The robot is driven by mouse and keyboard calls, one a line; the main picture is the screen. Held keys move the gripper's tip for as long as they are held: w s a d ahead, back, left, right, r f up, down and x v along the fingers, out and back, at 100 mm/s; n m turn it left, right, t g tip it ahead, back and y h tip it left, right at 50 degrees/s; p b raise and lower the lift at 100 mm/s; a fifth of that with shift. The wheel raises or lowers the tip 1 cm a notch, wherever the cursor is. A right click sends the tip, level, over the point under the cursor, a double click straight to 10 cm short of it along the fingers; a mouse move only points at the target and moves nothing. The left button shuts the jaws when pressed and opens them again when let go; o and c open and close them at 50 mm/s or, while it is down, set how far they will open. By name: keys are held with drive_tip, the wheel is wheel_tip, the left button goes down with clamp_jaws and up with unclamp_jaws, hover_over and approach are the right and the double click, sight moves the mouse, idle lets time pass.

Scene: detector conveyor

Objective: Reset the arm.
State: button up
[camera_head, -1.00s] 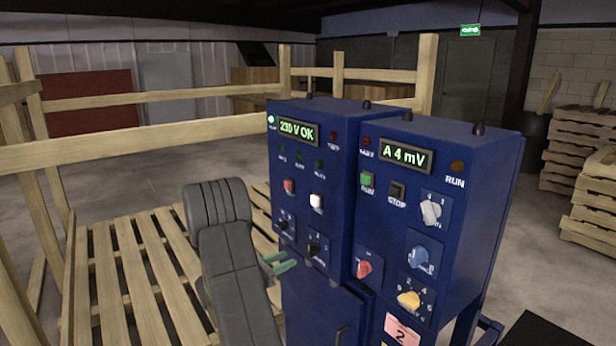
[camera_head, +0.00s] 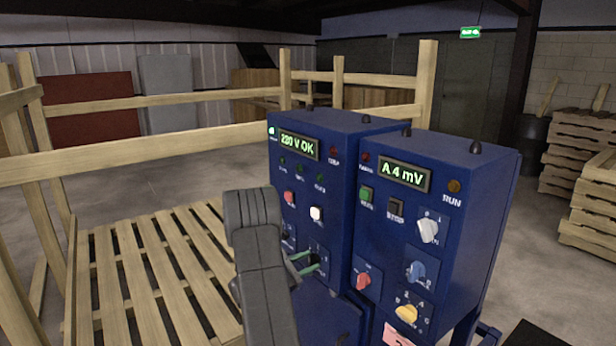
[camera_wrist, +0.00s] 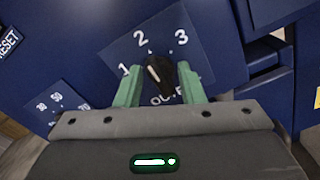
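My gripper (camera_head: 301,262) is at the lower front of the left blue control cabinet (camera_head: 338,150). In the wrist view its two green fingers (camera_wrist: 160,68) stand apart, one on each side of a black rotary knob (camera_wrist: 162,76). Gaps show between the knob and both fingers, so the gripper is open. The knob's white mark points up and slightly left, near the 2 on a dial marked 1, 2, 3. The label below the knob is partly hidden by the knob and a finger. A RESET label (camera_wrist: 9,42) shows at the left edge.
The right cabinet (camera_head: 462,200) carries a red knob (camera_head: 362,281), a blue knob (camera_head: 416,271), a yellow knob (camera_head: 406,314) and a display reading A 4 mV (camera_head: 403,174). A slatted wooden platform (camera_head: 150,265) and rails (camera_head: 140,140) lie left. Pallets (camera_head: 580,170) are stacked right.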

drive_tip(key=m+p, duration=0.3)
drive_tip(key=shift+s+r, duration=0.1)
drive_tip(key=shift+r, duration=0.05)
drive_tip(key=b+v, duration=0.4)
drive_tip(key=v, duration=0.9)
drive_tip(key=shift+s+a+m, duration=0.25)
drive_tip(key=shift+m, duration=0.05)
drive_tip(key=shift+d, duration=0.1)
